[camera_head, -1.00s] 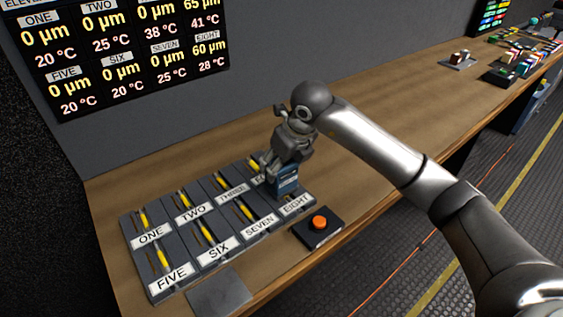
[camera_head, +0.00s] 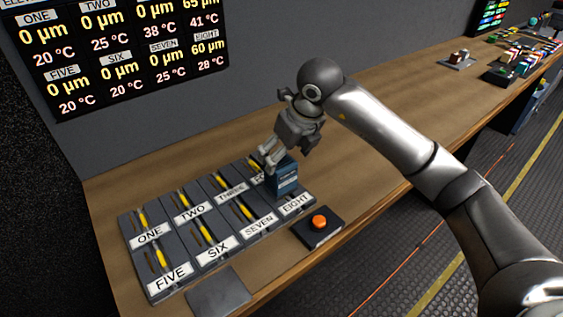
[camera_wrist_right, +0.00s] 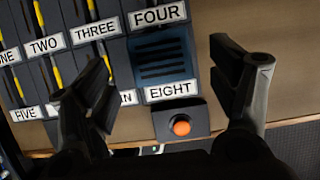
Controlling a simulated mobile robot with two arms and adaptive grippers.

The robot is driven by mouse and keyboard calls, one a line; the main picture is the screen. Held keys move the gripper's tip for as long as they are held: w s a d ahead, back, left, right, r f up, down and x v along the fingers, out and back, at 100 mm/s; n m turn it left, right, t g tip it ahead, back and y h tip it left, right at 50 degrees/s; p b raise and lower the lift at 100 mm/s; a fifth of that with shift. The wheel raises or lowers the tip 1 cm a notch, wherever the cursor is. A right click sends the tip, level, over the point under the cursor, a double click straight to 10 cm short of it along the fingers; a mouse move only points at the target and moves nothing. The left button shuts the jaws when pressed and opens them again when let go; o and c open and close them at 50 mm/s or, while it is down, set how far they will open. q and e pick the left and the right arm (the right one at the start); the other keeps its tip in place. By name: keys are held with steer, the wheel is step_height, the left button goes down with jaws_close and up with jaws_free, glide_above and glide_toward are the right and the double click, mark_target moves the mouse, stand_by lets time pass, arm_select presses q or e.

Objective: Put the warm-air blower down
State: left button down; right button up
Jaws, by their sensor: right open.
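The warm-air blower, a blue box with dark slots on top, (camera_head: 284,180) stands on the panel at the slot labelled EIGHT, partly over the one labelled FOUR. It also shows in the right wrist view (camera_wrist_right: 163,62), between the FOUR and EIGHT labels. My right gripper (camera_head: 268,160) is above and just behind the blower. In the right wrist view my right gripper (camera_wrist_right: 170,85) has its fingers wide apart, one on each side of the blower, holding nothing. My left gripper is not in view.
The slotted panel (camera_head: 182,250) has several labelled slots with yellow strips. An orange button on a dark base (camera_head: 319,222) sits beside EIGHT. A grey plate (camera_head: 220,292) lies in front. A wall display (camera_head: 125,50) shows readings. The bench (camera_head: 400,110) is clear toward the right middle.

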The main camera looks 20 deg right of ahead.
steer(key=v, duration=0.7)
steer(key=shift+r+b, duration=0.3)
steer(key=shift+r, duration=0.05)
